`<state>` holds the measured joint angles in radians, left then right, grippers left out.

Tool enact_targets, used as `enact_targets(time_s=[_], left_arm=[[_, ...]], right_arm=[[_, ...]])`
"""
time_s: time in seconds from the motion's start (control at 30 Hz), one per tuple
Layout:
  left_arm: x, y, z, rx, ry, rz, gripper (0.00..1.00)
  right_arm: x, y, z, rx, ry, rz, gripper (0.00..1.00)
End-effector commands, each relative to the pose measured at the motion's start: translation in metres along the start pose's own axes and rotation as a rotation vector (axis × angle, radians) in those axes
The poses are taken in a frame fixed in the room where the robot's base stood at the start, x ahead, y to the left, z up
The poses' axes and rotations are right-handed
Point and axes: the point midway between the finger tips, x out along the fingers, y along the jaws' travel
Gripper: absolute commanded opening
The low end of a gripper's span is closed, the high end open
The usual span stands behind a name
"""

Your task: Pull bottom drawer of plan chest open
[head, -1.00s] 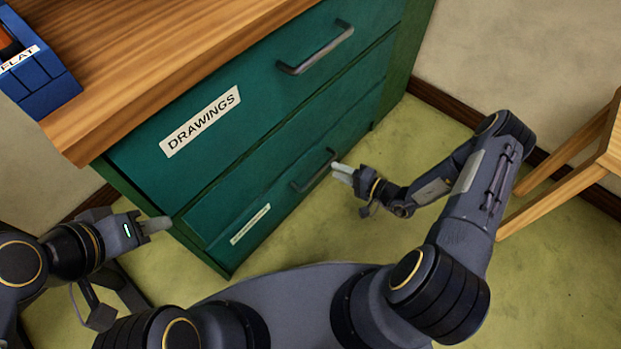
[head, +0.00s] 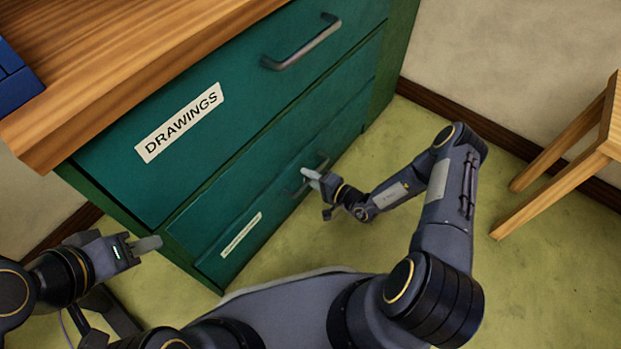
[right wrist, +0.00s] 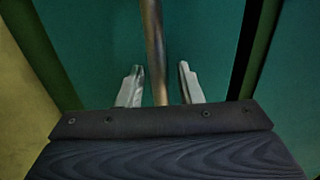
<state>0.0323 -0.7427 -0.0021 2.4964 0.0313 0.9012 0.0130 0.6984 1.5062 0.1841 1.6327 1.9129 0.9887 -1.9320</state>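The green plan chest (head: 150,195) stands under a wooden top. Its bottom drawer (head: 275,205) has a small white label (head: 241,235) and a dark bar handle (head: 322,163), and looks shut or nearly so. My right gripper (head: 309,174) is at this handle and hides part of it. In the right wrist view the handle bar (right wrist: 154,45) runs between the two open fingers (right wrist: 158,84), with a gap on each side. My left gripper (head: 150,243) is near the chest's left front corner, apart from it; its finger opening is unclear.
The upper drawer has a "DRAWINGS" label (head: 180,123) and its own handle (head: 302,43). A blue box (head: 16,80) sits on the wooden top (head: 130,60). A wooden stool (head: 560,150) stands at the right.

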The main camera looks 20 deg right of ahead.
Motion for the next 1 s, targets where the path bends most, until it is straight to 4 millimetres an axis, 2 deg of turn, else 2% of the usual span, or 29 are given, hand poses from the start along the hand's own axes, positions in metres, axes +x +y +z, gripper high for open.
enact_targets(time_s=[0.1, 0.33, 0.37, 0.77, 1.0], left_arm=[[0.0, 0.0, 0.0, 0.0, 0.0, 0.0, 0.36], [0.0, 0.0, 0.0, 0.0, 0.0, 0.0, 0.36], [0.0, 0.0, 0.0, 0.0, 0.0, 0.0, 0.36], [-0.001, 0.001, -0.001, 0.0, 0.0, 0.0, 0.36], [-0.006, 0.003, -0.003, 0.0, 0.0, 0.0, 0.36]], right_arm=[[0.0, 0.0, 0.0, 0.0, 0.0, 0.0, 0.31], [0.0, 0.0, 0.0, 0.0, 0.0, 0.0, 0.01], [0.0, 0.0, 0.0, 0.0, 0.0, 0.0, 0.0], [-0.003, 0.0, -0.001, 0.0, 0.0, 0.0, 0.0], [-0.018, 0.003, -0.007, 0.001, 0.002, 0.003, 0.0]])
